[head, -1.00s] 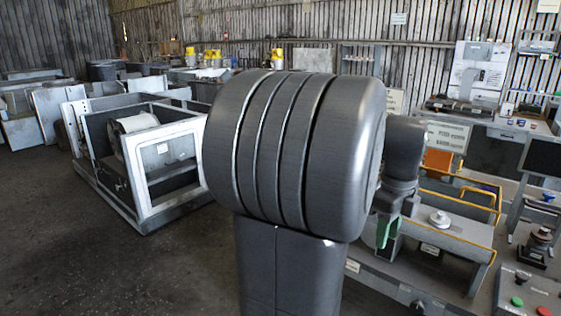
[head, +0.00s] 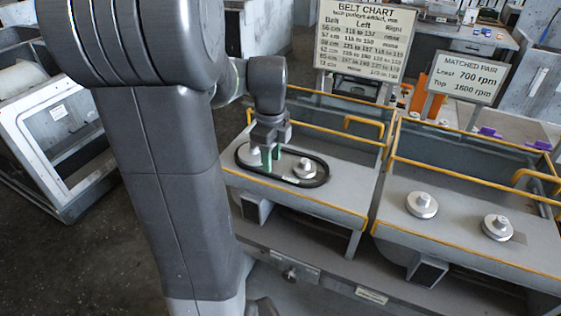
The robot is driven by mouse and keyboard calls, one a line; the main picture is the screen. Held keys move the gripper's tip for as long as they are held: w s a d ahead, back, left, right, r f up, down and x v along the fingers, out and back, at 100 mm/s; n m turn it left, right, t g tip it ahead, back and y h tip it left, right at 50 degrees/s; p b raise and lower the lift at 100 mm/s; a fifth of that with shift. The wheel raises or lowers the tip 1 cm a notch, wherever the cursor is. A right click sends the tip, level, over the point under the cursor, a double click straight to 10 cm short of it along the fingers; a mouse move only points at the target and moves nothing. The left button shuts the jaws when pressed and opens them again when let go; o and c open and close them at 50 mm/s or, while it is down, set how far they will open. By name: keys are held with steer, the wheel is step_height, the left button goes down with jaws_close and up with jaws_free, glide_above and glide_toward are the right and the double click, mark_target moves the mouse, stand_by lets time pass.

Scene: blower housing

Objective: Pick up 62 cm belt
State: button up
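A black belt (head: 322,179) lies as a long oval loop around two metal pulleys on the left grey housing. The left pulley (head: 250,155) is partly behind my gripper, and the right pulley (head: 304,168) is in plain view. No length mark on the belt is readable. My gripper (head: 271,169) points down, with its green fingers over the left half of the loop, near the left pulley. The fingers show a small gap with nothing seen between them. Whether the fingertips touch the belt cannot be told.
Yellow rails (head: 300,204) edge the housing. A second housing on the right has two bare pulleys, left (head: 421,204) and right (head: 497,227). A belt chart sign (head: 366,38) and a matched pair sign (head: 468,78) stand behind. A white-framed machine (head: 50,140) stands left.

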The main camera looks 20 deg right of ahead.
mark_target(272, 177)
step_height(272, 177, down, 4)
steer(key=shift+f, duration=0.1)
jaws_close()
step_height(272, 177, up, 15)
steer(key=p, duration=0.4)
stand_by(0.7)
steer(key=shift+d, duration=0.1)
